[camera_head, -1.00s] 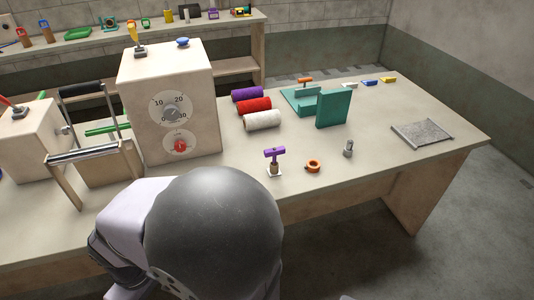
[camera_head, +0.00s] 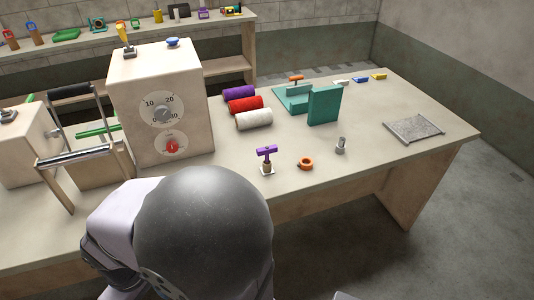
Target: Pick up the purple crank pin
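The purple crank pin (camera_head: 267,153) stands upright near the front edge of the workbench. It has a T-shaped purple top and sits on a small pale base with a brownish lower part. My arm, with a large dark grey rounded joint, fills the lower middle of the view in front of the bench. My gripper is not visible, so I cannot see where it is relative to the pin.
An orange ring (camera_head: 306,163) and a small grey metal piece (camera_head: 341,145) stand right of the pin. Behind are purple, red and white spools (camera_head: 254,119) and a teal fixture (camera_head: 324,106). A beige dial box (camera_head: 187,110) stands left. A grey mat (camera_head: 414,128) lies right.

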